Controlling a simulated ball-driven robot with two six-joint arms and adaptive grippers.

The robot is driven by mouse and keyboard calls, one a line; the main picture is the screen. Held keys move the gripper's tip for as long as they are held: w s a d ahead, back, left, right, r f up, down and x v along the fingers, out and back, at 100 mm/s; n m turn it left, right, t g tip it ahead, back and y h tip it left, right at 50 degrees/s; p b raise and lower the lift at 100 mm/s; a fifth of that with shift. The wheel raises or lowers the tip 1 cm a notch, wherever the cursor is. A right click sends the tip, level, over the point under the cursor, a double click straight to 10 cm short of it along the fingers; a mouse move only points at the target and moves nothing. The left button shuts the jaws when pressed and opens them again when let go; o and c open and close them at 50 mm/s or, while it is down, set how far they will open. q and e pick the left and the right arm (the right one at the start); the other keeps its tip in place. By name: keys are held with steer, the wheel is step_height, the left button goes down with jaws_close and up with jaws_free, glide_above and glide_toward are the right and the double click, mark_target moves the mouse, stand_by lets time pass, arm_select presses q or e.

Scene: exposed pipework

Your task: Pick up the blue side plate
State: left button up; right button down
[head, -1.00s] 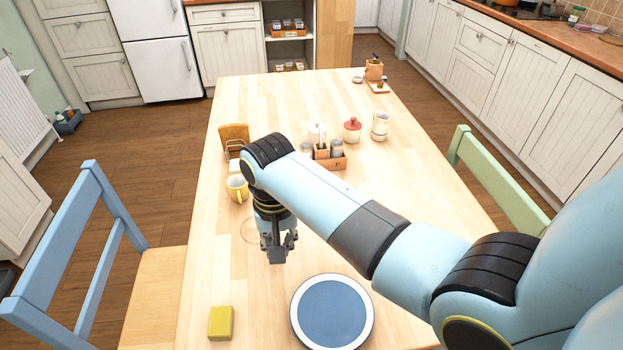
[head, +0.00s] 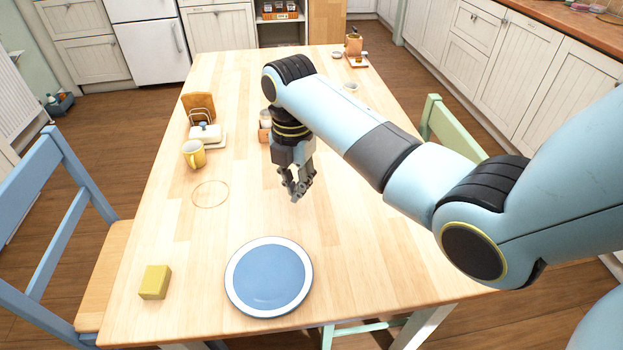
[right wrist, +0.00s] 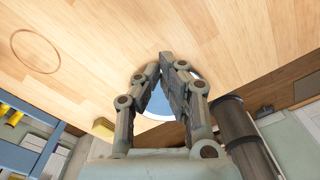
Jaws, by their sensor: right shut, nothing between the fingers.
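The blue side plate (head: 268,275) lies flat on the wooden table near its front edge, with a white rim around a blue centre. Nothing covers it in the head view. My right gripper (head: 296,198) is above the table, beyond the plate and apart from it, pointing down. In the right wrist view its fingers (right wrist: 167,62) are together with nothing between them, and they hide much of the plate (right wrist: 157,103) behind them. My left gripper is not in view.
A yellow block (head: 155,282) lies left of the plate. A yellow mug (head: 194,154), a butter dish (head: 207,134) and a toast rack (head: 199,107) stand further back left. A blue chair (head: 60,230) is at left, a green chair (head: 450,130) at right. The table between mug and plate is clear.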

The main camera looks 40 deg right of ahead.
mark_target(288, 234)
steer(key=f, duration=0.2)
steer(key=w+f, duration=0.1)
steer(key=shift+d+f+b, duration=0.35)
steer(key=shift+f, duration=0.05)
step_height(288, 234, down, 6)
steer(key=shift+d+r+b, duration=0.1)
steer(key=shift+r+b, duration=0.1)
steer(key=shift+b, duration=0.35)
steer(key=a, duration=0.2)
steer(key=s+p, duration=0.1)
steer(key=shift+a+f, duration=0.35)
steer(key=shift+a, duration=0.05)
steer(key=shift+s+a, duration=0.2)
steer(key=shift+a, duration=0.3)
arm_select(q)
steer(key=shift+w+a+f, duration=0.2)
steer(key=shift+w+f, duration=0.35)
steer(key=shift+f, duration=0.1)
